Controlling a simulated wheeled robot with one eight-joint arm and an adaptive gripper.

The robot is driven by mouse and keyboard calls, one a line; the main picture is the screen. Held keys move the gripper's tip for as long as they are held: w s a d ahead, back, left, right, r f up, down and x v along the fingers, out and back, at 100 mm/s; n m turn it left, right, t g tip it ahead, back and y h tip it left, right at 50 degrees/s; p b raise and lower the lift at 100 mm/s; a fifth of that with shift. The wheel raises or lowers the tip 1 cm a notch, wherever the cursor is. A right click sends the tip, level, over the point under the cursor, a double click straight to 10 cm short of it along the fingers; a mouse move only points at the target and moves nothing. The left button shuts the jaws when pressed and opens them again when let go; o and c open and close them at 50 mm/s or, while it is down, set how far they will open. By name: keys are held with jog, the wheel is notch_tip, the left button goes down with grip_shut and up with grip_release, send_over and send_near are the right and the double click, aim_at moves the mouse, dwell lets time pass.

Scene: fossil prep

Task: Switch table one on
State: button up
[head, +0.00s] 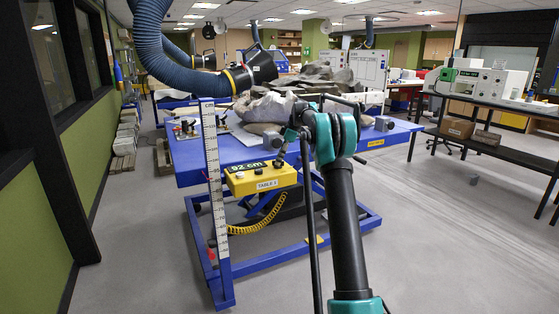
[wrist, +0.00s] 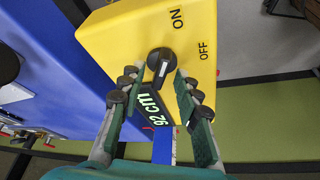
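Table one is a blue lift table (head: 190,165) with a yellow control box (head: 262,180) on its near side, labelled TABLE 1. Its display reads 92 cm. I cannot tell for sure which word the mark indicates. My gripper (wrist: 158,80) is open, its two fingertips on either side of the knob, with gaps visible. In the head view my gripper (head: 290,138) is at the box's upper right, partly hidden by my arm.
Grey rocks (head: 270,106) lie on the table. A blue extraction hose (head: 160,50) hangs over it. A white measuring scale (head: 217,190) stands at the table's near left corner. A bench with equipment (head: 490,145) is at right.

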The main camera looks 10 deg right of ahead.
jog(key=v, duration=1.1)
jog(key=shift+r, duration=0.25)
jog(key=shift+s+d, duration=0.1)
jog(key=shift+s, duration=0.1)
jog(key=s+f+m+t+h, duration=0.1)
jog(key=s+f+m, duration=0.4)
jog(key=s, duration=1.3)
jog(key=s+f+m+t+h, duration=0.1)
jog(key=s+f+m, duration=0.4)
jog(key=s+f, duration=0.7)
jog(key=s+a+f+m+t+h, duration=0.1)
jog(key=s+f+m, duration=0.4)
jog(key=s, duration=1.9)
notch_tip(320, 180, down, 4)
jog(key=shift+s+r+m+h, duration=0.1)
jog(key=shift+s+m+h, duration=0.25)
jog(key=shift+h, duration=0.35)
